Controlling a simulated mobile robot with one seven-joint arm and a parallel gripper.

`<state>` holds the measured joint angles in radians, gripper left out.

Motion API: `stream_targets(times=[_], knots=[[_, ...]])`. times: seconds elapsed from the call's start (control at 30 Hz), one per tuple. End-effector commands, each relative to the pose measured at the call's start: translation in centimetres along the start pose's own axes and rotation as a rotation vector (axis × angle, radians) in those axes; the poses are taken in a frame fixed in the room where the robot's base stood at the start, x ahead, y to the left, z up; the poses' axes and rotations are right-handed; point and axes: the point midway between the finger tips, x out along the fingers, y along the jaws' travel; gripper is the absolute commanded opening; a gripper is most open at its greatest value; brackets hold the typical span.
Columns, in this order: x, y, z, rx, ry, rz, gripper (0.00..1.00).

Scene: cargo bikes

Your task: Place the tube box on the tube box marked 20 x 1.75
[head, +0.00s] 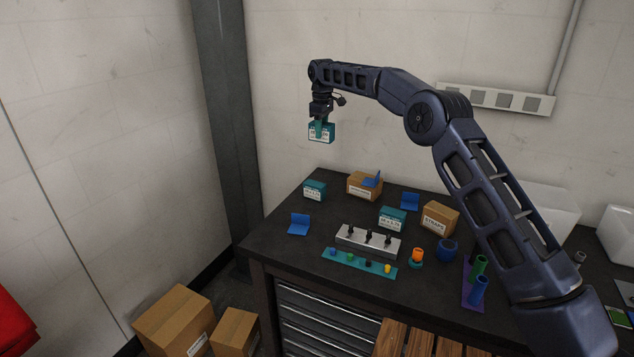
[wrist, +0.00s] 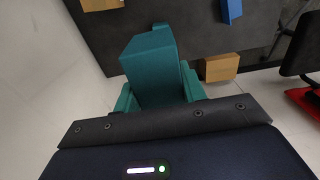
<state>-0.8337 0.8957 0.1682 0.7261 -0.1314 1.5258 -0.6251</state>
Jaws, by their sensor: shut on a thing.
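My gripper (head: 321,123) is shut on a teal and white tube box (head: 328,137), held in the air well above the back left of the workbench. The held box also shows in the wrist view (wrist: 150,62), between the teal fingers. Two similar teal tube boxes with white labels stand on the bench, apart from the held one. One tube box (head: 314,190) is at the back left corner; the other tube box (head: 391,218) is near the middle. Their label print is too small to read surely, so I cannot tell which is marked 20 x 1.75.
The dark workbench (head: 270,235) also bears cardboard boxes (head: 365,186) (head: 440,218), blue angled pieces (head: 299,224), a grey block with dark pegs (head: 367,241), a teal strip with coloured pieces (head: 358,263) and coloured cups (head: 447,249). Cartons (head: 175,322) stand on the floor.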

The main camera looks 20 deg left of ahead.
Motion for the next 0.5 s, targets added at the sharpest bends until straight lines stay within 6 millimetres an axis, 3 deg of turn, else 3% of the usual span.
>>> stream_targets(times=[0.5], knots=[[11.0, -0.1, 0.1, 0.0, -0.004, -0.003, 0.14]])
